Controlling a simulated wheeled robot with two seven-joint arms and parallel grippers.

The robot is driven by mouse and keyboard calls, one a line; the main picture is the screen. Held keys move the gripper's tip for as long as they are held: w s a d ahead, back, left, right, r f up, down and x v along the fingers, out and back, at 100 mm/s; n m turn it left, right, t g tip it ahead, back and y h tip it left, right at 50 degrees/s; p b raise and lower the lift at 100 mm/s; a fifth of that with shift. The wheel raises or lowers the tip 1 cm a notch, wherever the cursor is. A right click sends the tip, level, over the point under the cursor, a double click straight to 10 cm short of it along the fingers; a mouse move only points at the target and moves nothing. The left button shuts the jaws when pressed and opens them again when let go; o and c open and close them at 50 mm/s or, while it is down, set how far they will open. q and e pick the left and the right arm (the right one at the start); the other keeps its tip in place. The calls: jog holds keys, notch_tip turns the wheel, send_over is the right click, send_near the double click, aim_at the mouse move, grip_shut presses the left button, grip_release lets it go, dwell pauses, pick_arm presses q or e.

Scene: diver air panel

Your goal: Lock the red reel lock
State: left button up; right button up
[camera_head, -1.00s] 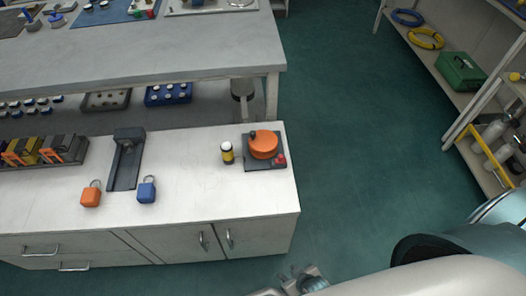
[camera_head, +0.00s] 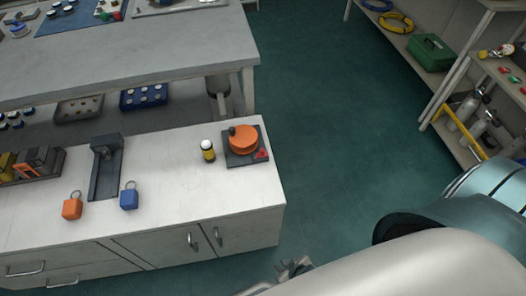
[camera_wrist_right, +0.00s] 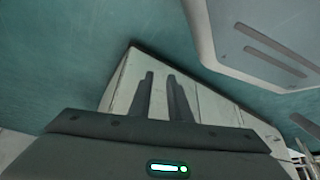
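The red reel lock (camera_head: 261,155) is a small red piece at the front right corner of a dark square base. An orange reel (camera_head: 243,140) with a dark knob sits on that base, near the right end of the white cabinet top. My right gripper (camera_head: 290,268) is low in the head view, in front of the cabinet and apart from the reel. In the right wrist view its two dark fingers (camera_wrist_right: 160,98) stand apart with a narrow empty gap, and the pale cabinet shows beyond them. My left gripper is in neither view.
A yellow-and-black bottle (camera_head: 208,151) stands just left of the reel. A blue padlock (camera_head: 129,198), an orange padlock (camera_head: 72,208) and a dark stand (camera_head: 105,170) are further left. Green floor (camera_head: 335,170) lies open right of the cabinet. Shelves (camera_head: 425,75) stand beyond it.

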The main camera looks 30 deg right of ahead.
jog(key=shift+r, duration=0.1)
grip_shut()
jog(key=w+d+r, duration=0.2)
jog(key=r, duration=1.4)
jog(key=w+d+r, duration=0.2)
jog(key=w+r, duration=0.1)
jog(key=r, duration=1.2)
jog(key=w+d+r+m+y, duration=0.1)
jog(key=w+d+r+m, duration=0.1)
jog(key=w+d+r, duration=0.3)
jog(key=w+d+r+m+y, duration=0.2)
jog(key=w+d+r, duration=0.3)
jog(key=w+d, duration=0.4)
jog(key=w, duration=0.4)
jog(key=shift+r+t+p, duration=0.3)
jog(key=shift+p, duration=0.1)
jog(key=shift+a+f, duration=0.1)
